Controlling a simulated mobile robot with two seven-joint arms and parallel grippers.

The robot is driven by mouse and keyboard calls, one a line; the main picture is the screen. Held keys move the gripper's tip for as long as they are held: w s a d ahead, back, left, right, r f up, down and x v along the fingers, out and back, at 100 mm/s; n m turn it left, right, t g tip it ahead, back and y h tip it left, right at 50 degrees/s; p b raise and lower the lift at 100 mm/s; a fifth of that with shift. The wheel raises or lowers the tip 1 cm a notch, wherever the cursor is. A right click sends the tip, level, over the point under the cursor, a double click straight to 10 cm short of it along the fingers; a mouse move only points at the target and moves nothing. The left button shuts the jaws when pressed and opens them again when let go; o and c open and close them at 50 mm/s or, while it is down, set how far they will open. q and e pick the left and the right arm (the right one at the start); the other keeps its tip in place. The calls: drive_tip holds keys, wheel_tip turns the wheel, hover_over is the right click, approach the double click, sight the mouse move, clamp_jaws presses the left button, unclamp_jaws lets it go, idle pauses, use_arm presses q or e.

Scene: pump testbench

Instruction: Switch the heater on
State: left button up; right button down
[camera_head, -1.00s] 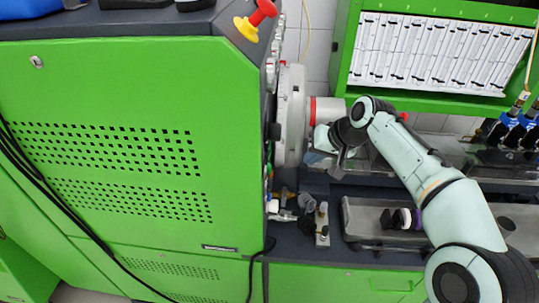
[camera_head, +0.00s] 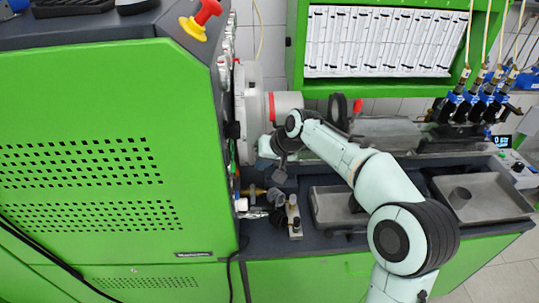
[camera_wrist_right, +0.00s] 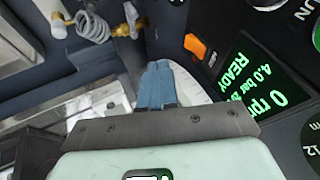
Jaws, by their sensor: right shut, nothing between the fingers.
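My right gripper (camera_head: 279,174) is close to the side face of the green machine (camera_head: 80,95), below the large round white flange (camera_head: 245,110). In the right wrist view its blue fingers (camera_wrist_right: 160,86) are shut together and hold nothing. To the right of the fingertips is a dark panel with an orange switch (camera_wrist_right: 195,46) and a green-lettered display (camera_wrist_right: 255,80) showing 0 rpm, 4.0 bar and READY. The fingertips are apart from the orange switch in the picture. No heater label is legible, so I cannot tell whether this switch is the heater's. My left gripper is not in view.
A red and yellow emergency knob (camera_head: 200,18) sits on the machine's top edge. Brass fittings and a coiled hose (camera_wrist_right: 92,27) are near the fingers.

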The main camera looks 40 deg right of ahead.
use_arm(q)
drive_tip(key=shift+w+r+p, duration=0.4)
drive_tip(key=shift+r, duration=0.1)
use_arm(e)
drive_tip(key=w+a+f, duration=0.1)
drive_tip(key=a, duration=0.1)
drive_tip(key=w+a+f, duration=0.1)
drive_tip(key=w, duration=0.1)
drive_tip(key=shift+a+f, duration=0.15)
drive_tip(key=shift+a, duration=0.2)
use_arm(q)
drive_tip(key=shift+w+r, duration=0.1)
use_arm(e)
drive_tip(key=shift+w+a+r, duration=0.1)
drive_tip(key=shift+a+r, duration=0.05)
drive_tip(key=shift+r, duration=0.55)
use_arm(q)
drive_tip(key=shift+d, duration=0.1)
